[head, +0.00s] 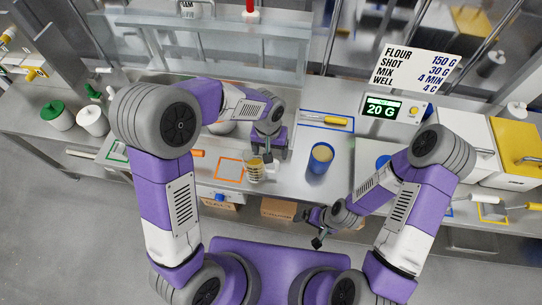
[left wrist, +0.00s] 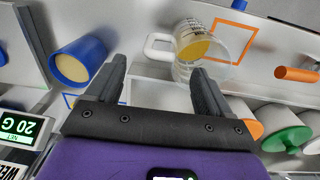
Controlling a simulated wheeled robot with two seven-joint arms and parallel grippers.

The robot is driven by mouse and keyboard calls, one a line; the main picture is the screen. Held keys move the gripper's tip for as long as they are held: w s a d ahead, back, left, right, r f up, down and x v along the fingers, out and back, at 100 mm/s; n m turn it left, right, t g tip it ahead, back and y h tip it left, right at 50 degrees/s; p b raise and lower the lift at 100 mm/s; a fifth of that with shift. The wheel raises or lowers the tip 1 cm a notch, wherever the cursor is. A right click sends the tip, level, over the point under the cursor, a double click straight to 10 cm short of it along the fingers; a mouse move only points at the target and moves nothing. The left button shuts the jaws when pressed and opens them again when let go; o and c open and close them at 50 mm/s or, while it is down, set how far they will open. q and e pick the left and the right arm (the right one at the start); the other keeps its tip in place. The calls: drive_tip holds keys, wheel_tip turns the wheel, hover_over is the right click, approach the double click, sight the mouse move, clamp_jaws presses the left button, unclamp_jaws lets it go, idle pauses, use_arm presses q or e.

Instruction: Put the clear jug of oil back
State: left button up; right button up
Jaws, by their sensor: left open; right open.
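The clear jug (head: 257,174) holds yellow oil and stands on the counter just right of the orange square outline (head: 229,180). In the left wrist view the jug (left wrist: 188,72) has its pale handle ahead of the gap between my fingers. The outline (left wrist: 245,28) shows beside it there. My left gripper (head: 269,155) is open and empty, close to the jug; its fingers (left wrist: 158,70) straddle no object. One fingertip overlaps the jug's edge in that view; I cannot tell if they touch. My right gripper (head: 310,228) is open and empty, low near the counter's front edge.
A blue container (head: 317,167) with pale contents stands right of the jug. A yellow-handled tool (head: 337,121) lies in a blue outline behind it. The scale display (head: 382,109) reads 20 G. White pots (head: 93,120) stand at the left.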

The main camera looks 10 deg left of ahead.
use_arm(q)
wheel_tip(320, 180, up, 6)
drive_tip(key=shift+a+r, duration=0.15)
drive_tip(key=shift+r, duration=0.1)
drive_tip(key=shift+s+f, duration=0.1)
use_arm(e)
drive_tip(key=shift+s, duration=0.1)
idle(0.3)
